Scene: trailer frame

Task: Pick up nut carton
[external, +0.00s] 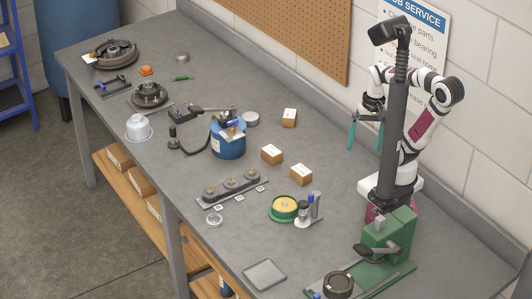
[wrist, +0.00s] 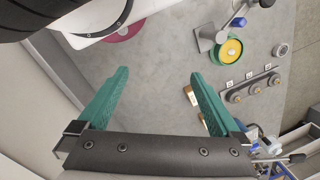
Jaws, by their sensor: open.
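Three small brown cartons with white labels stand on the grey bench in the external view: a back one (external: 289,117), a middle one (external: 271,154) and a front one (external: 301,174). Their labels are too small to tell which is the nut carton. My gripper (external: 366,137) is raised near the wall, to the right of the cartons, with its teal fingers apart and nothing between them. In the wrist view my gripper (wrist: 158,75) is open over bare bench. A carton edge (wrist: 189,95) shows beside the right finger, which partly hides the cartons.
A green-rimmed yellow spool (external: 284,208) and a small stand (external: 304,216) sit in front of the cartons. A blue canister (external: 228,138) is to their left. A dark post (external: 394,125) rises beside my arm. The wall edges the bench's far side.

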